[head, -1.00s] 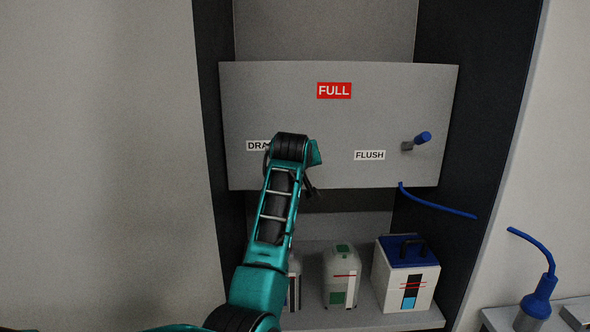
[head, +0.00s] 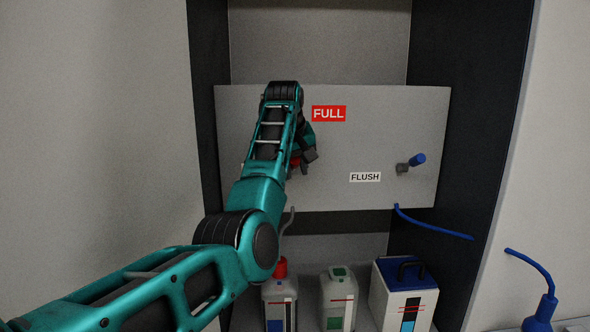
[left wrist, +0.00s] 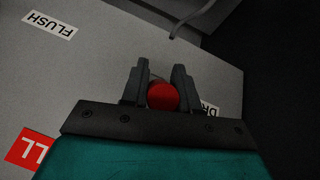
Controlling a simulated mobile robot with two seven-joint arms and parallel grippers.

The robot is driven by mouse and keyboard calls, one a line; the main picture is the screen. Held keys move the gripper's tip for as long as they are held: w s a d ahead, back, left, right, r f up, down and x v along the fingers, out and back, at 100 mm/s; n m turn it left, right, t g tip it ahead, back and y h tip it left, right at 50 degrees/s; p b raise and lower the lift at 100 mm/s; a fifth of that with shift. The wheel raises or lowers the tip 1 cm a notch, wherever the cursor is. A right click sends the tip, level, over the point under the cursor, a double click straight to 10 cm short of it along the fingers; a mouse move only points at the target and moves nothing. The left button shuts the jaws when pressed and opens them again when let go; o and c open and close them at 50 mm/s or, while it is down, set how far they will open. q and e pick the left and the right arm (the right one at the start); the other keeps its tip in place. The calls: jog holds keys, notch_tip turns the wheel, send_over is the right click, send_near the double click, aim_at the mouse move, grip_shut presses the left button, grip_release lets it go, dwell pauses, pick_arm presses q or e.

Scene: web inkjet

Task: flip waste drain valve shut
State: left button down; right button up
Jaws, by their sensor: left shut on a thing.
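The grey panel (head: 390,120) carries a red FULL sign (head: 328,113), a FLUSH label (head: 365,177) and a drain label (left wrist: 210,110), partly hidden in the left wrist view. The drain valve's red handle (left wrist: 163,96) sits between my left fingers in that view. In the head view only a bit of red (head: 296,161) shows beside my left gripper (head: 303,165), the rest hidden by my arm. My left gripper is shut on this red handle, its fingers (left wrist: 159,84) on either side. My right gripper is in neither view.
A blue-handled valve (head: 415,161) sticks out at the panel's right. Below stand a red-capped bottle (head: 281,303), a green-capped container (head: 337,300) and a white box with a blue lid (head: 402,290). A blue hose (head: 432,226) hangs at right. Dark cabinet sides flank the panel.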

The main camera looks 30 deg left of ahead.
pick_arm(q)
jog(key=shift+r, duration=0.1)
dwell(0.3)
jog(key=c, duration=0.9)
grip_release()
jog(key=shift+c, duration=0.2)
jog(key=b+v, duration=0.1)
jog(key=v, duration=1.1)
jog(key=shift+r, duration=0.4)
jog(key=shift+s+f, duration=0.1)
